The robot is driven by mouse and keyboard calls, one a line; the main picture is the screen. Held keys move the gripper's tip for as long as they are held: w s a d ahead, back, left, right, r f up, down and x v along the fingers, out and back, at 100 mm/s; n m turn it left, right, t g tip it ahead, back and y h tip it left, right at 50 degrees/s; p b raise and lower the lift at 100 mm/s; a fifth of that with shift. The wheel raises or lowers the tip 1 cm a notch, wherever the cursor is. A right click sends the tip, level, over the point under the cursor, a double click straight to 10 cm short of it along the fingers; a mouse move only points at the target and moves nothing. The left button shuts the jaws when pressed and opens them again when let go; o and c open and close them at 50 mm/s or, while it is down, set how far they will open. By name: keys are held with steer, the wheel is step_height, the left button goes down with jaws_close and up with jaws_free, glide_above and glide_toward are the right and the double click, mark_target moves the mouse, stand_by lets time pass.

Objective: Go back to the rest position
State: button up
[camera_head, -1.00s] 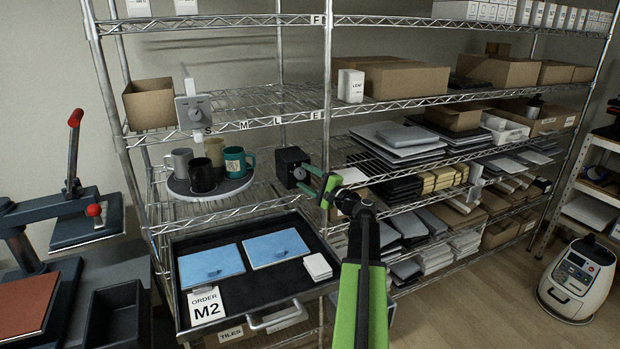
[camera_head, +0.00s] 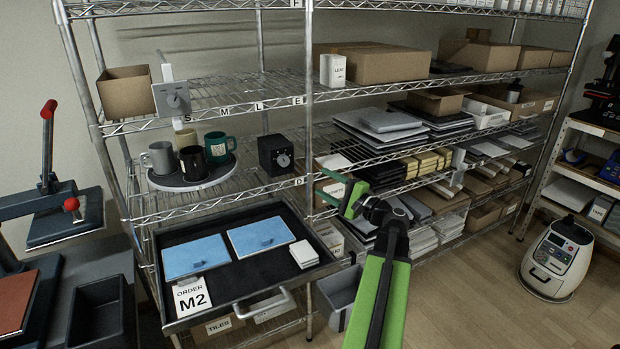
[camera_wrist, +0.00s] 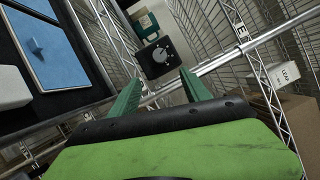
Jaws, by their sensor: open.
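My gripper (camera_head: 338,195) is at the middle of the head view, in front of the shelf and right of the black box with a dial (camera_head: 275,154). Its two green fingers stand apart with nothing between them in the wrist view (camera_wrist: 158,95). The black dial box also shows beyond the fingers in the wrist view (camera_wrist: 157,55). My gripper is apart from the box.
A round tray (camera_head: 190,185) with several mugs stands left of the dial box. Below is a black drawer tray (camera_head: 240,278) with two blue tiles, white tiles and an M2 order card. A heat press (camera_head: 58,205) stands at left; open floor (camera_head: 470,290) lies right.

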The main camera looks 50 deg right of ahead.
steer(key=shift+s+f, duration=0.1)
steer(key=shift+s, duration=0.95)
